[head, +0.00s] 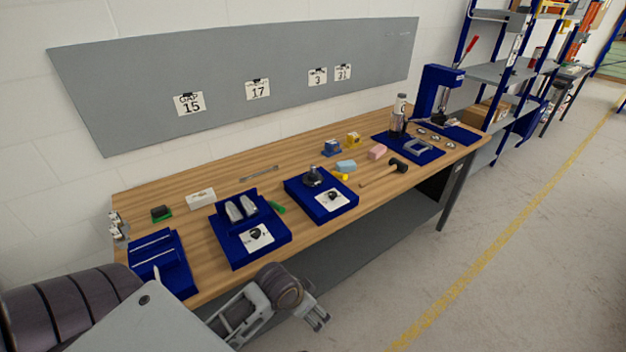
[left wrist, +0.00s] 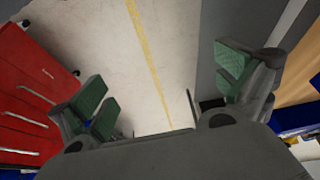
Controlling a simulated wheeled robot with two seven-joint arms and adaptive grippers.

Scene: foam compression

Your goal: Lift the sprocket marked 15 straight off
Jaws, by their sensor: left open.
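I cannot make out a sprocket marked 15 in either view. My left gripper (head: 317,319) is off the front edge of the bench, apart from the trays. In the left wrist view its green-padded fingers (left wrist: 168,88) are spread wide with nothing between them. My right gripper does not show.
The wooden bench (head: 220,178) also bears a blue tray with two metal pieces (head: 241,209), a hammer (head: 385,172), coloured blocks and a blue press (head: 437,92). Floor (head: 480,240) in front is clear. A red cabinet (left wrist: 30,95) shows in the left wrist view.

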